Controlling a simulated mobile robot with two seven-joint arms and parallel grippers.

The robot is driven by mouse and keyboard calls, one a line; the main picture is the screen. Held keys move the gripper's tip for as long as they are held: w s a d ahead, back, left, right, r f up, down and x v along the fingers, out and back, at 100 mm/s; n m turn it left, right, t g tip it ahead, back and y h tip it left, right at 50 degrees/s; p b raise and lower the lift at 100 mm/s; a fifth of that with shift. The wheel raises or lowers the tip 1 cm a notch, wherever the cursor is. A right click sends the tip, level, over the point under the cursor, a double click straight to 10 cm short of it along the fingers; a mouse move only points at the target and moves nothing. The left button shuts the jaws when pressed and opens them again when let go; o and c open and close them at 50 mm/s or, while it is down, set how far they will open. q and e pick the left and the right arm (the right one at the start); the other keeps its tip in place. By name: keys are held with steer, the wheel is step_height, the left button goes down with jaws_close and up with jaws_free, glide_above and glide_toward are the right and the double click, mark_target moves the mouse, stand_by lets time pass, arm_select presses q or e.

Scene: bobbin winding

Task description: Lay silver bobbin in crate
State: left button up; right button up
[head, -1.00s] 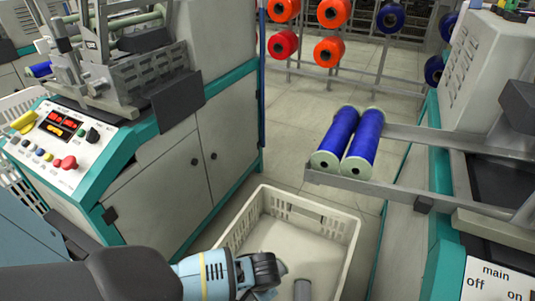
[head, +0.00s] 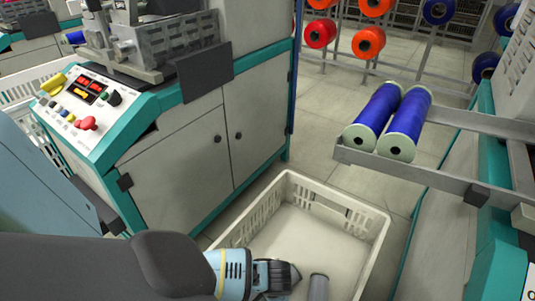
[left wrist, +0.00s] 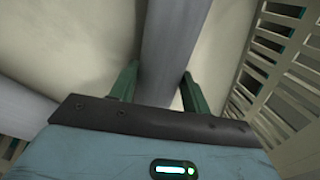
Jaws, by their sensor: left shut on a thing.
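My left gripper (head: 290,283) is low over the white crate (head: 352,206), at the bottom of the head view. In the left wrist view, its green fingers (left wrist: 158,88) are shut on a silver bobbin (left wrist: 168,45), one on each side. A second grey cylinder (left wrist: 25,102), which looks like another silver bobbin, lies to the left in that view. In the head view a silver bobbin (head: 318,287) shows just right of the gripper; I cannot tell which of the two it is. Whether the held bobbin touches the crate floor is unclear. My right gripper is not in view.
The crate's slotted wall (left wrist: 272,75) is close on the right in the wrist view. A machine with a control panel (head: 82,103) stands left of the crate. Two blue bobbins (head: 405,124) rest on a metal rail at right. Orange and blue spools hang behind. The crate floor's far part is clear.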

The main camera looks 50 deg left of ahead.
arm_select(q)
steer(key=shift+r, duration=0.15)
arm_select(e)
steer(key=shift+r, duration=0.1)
arm_select(q)
steer(key=shift+f, duration=0.25)
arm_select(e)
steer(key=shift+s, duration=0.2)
arm_select(q)
steer(key=o, duration=1)
steer(key=shift+o, duration=1.2)
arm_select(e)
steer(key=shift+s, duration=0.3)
arm_select(q)
steer(key=shift+r, duration=0.2)
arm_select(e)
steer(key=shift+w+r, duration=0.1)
arm_select(q)
steer(key=p+v, duration=0.6)
steer(key=v, duration=0.6)
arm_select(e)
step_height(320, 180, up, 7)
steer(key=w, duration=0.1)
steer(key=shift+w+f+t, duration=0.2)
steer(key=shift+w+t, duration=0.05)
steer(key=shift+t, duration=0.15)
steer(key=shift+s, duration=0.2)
